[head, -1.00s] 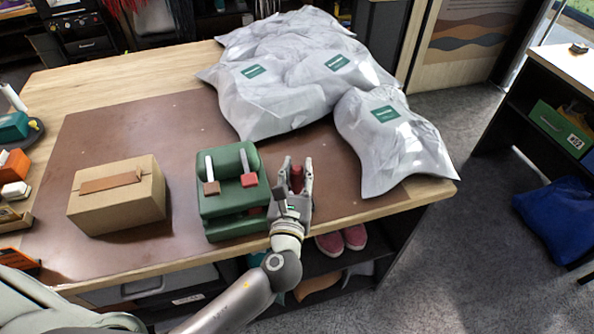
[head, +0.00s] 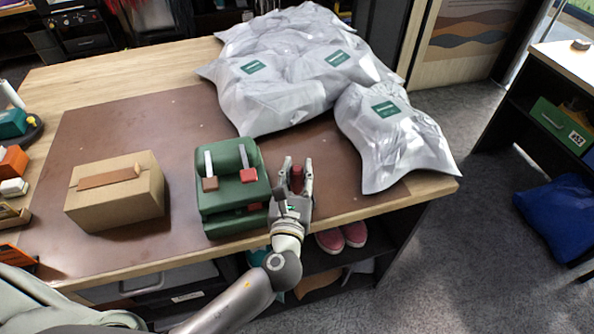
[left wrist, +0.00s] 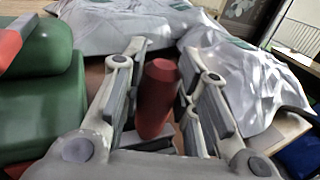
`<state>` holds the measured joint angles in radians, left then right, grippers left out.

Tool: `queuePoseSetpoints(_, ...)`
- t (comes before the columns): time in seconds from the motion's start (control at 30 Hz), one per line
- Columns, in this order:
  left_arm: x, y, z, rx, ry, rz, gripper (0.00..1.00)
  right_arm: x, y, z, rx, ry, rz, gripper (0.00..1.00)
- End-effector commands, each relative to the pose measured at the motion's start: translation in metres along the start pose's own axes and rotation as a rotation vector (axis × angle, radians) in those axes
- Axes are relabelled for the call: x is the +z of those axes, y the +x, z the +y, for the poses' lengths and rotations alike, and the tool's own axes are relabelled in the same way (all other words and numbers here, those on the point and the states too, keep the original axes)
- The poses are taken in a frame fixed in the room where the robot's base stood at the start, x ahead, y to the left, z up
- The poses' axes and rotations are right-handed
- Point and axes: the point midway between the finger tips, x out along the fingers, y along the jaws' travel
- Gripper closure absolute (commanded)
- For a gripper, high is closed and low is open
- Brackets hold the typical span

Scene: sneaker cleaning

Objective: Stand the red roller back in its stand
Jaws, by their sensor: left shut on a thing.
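The red roller (head: 297,178) is a dark red cylinder between the fingers of my left gripper (head: 297,175), at the table's front edge. In the left wrist view the red roller (left wrist: 157,98) stands nearly upright, tilted a little, between the two fingers of my left gripper (left wrist: 160,90). The fingers are shut on it. I cannot tell whether this is the roller's stand. My right gripper is not in view.
A cardboard box (head: 115,192) sits left of the green holder on the brown mat (head: 180,120). White packages (head: 270,85) fill the back, and one (head: 395,140) overhangs the right edge. Pink shoes (head: 343,237) are on a shelf below. Bare mat lies behind the green holder.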

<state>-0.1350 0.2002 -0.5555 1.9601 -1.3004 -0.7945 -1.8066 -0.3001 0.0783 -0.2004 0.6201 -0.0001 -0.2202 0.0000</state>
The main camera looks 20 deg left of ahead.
Motion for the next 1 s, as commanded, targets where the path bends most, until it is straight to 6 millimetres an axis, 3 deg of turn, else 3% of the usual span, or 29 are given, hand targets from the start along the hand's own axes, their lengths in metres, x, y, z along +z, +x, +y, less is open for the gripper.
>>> queuePoseSetpoints(0.97, 0.0008, 0.0065, 0.0033, 0.002, 0.001, -0.006, 0.96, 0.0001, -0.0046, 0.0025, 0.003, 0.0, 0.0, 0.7)
queuePoseSetpoints(1.0, 0.0009, 0.0065, 0.0034, 0.002, 0.001, -0.006, 0.71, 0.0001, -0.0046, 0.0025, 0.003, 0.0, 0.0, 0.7)
